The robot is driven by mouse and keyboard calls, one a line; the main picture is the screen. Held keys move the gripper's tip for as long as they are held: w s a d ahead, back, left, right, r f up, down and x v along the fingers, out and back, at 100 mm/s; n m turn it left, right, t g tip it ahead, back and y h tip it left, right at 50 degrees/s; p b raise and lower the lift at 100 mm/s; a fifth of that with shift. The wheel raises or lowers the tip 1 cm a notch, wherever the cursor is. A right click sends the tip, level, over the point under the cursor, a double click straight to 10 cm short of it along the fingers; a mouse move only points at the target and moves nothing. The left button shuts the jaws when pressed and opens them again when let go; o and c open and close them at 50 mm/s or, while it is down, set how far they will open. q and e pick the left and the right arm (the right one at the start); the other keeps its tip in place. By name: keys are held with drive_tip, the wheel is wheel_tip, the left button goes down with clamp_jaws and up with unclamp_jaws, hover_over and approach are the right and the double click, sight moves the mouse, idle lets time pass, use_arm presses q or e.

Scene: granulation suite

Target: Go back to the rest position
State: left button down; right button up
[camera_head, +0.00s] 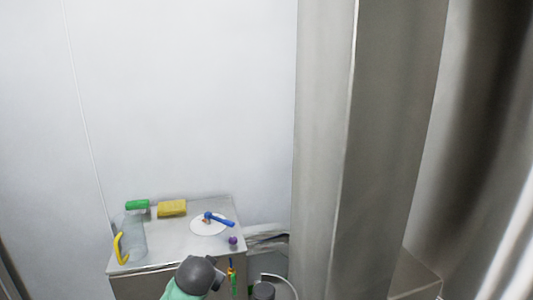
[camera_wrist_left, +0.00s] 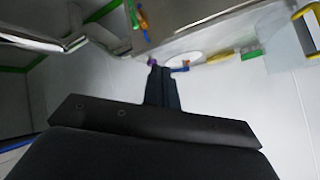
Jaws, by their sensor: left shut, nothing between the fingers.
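My left gripper (camera_wrist_left: 162,72) shows in the left wrist view, its two dark fingers together with nothing between them. Its tips overlap the view of the table edge, near a purple knob-like item (camera_wrist_left: 152,61) and a white disc (camera_wrist_left: 183,57). I cannot tell how far apart they are in depth. In the head view the left fingers cannot be made out. My right gripper is in neither view.
A metal table (camera_head: 180,240) against the white wall holds a clear jug with yellow handle (camera_head: 133,238), a green item (camera_head: 138,204), a yellow sponge (camera_head: 172,208), and a blue-handled tool (camera_head: 220,219) on a white disc. A large steel column (camera_head: 345,150) stands right.

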use_arm(q)
drive_tip(key=s+f+n+g, duration=0.1)
drive_tip(key=s+f+g, duration=0.1)
drive_tip(key=s+f, duration=0.8)
drive_tip(key=s+f+n+g+h, duration=0.1)
drive_tip(key=s+f+g, duration=0.2)
drive_tip(key=s+f, duration=0.7)
drive_tip(key=s+d+f+n+g+h, duration=0.1)
drive_tip(key=s+f+g, duration=0.2)
drive_tip(key=s+f, duration=0.6)
drive_tip(key=s, duration=1.1)
drive_tip(key=shift+f, duration=0.4)
